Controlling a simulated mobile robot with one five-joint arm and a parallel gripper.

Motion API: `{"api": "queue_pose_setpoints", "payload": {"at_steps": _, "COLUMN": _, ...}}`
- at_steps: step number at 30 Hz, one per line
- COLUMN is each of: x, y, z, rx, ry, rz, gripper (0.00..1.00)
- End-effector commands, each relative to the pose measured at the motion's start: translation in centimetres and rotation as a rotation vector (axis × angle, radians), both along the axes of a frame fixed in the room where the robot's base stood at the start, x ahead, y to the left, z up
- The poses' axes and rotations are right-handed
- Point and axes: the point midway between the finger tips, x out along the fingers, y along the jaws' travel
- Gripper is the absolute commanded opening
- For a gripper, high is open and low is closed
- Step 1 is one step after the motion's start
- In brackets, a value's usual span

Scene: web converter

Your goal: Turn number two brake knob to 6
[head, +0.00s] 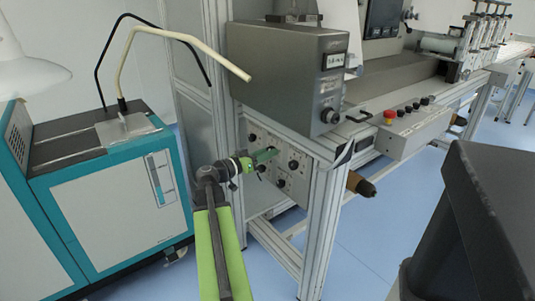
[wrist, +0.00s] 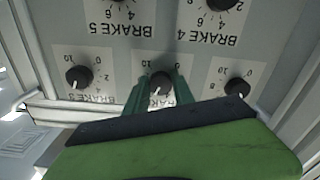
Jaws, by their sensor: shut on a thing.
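A grey panel of round black knobs on white labelled plates fills the wrist view, its lettering upside down. The middle knob of the lower row (wrist: 161,80) sits between my two green fingers; its label is mostly hidden, and it lies between a left knob (wrist: 78,77) whose label seems to read BRAKE 3 and a right knob (wrist: 238,88). My gripper (wrist: 160,84) is shut on this middle knob. A white pointer line shows on it, pointing down in the picture; the number it points at is hidden. In the head view my gripper (head: 265,156) reaches the panel (head: 254,138).
Plates marked BRAKE 5 (wrist: 121,27) and BRAKE 4 (wrist: 209,39) are close by in the wrist view. A grey control box (head: 285,75) overhangs the panel, and a metal frame post (head: 322,225) stands to its right. A teal cabinet (head: 110,205) stands left.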

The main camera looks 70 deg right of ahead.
Motion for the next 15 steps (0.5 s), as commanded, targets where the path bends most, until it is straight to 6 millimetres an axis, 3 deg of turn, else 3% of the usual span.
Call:
{"api": "queue_pose_setpoints", "payload": {"at_steps": 8, "x": -0.18, "y": 0.12, "z": -0.12, "rx": 0.002, "ry": -0.003, "rz": -0.005, "gripper": 0.00}}
{"api": "queue_pose_setpoints", "payload": {"at_steps": 9, "x": -0.18, "y": 0.12, "z": -0.12, "rx": 0.002, "ry": -0.003, "rz": -0.005, "gripper": 0.34}}
{"api": "queue_pose_setpoints", "payload": {"at_steps": 13, "x": -0.14, "y": 0.08, "z": -0.07, "rx": 0.002, "ry": -0.001, "rz": -0.004, "gripper": 0.51}}
{"api": "queue_pose_setpoints", "payload": {"at_steps": 15, "x": -0.11, "y": 0.06, "z": -0.06, "rx": 0.002, "ry": -0.001, "rz": -0.004, "gripper": 0.52}}
